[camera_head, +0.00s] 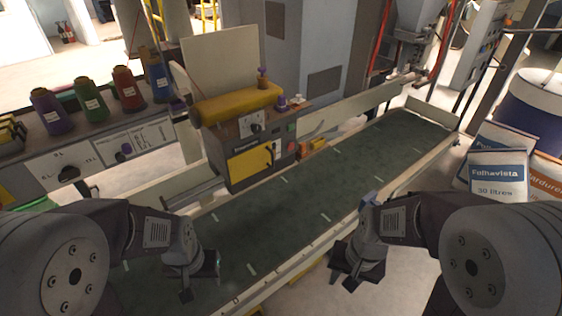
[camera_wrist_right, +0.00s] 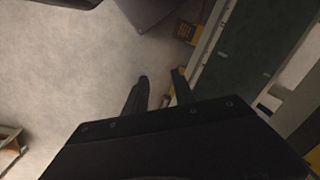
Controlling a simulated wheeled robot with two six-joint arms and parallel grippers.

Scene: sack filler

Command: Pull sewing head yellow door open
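The sewing head (camera_head: 235,125) stands at the far side of the conveyor, left of centre in the head view. Its yellow door (camera_head: 250,163) is on the front face, low down, and looks shut. My left gripper (camera_head: 200,278) is over the near left part of the belt, well apart from the door; its finger gap is not clear. My right gripper (camera_head: 357,272) is at the conveyor's near edge, also apart from the door. In the right wrist view its two fingers (camera_wrist_right: 158,95) stand apart with nothing between them, above the floor.
The green conveyor belt (camera_head: 300,190) runs from lower left to upper right. Several thread cones (camera_head: 90,100) stand on a shelf at the left. Sacks (camera_head: 498,170) and a blue-and-white drum (camera_head: 535,105) are at the right. The belt is clear.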

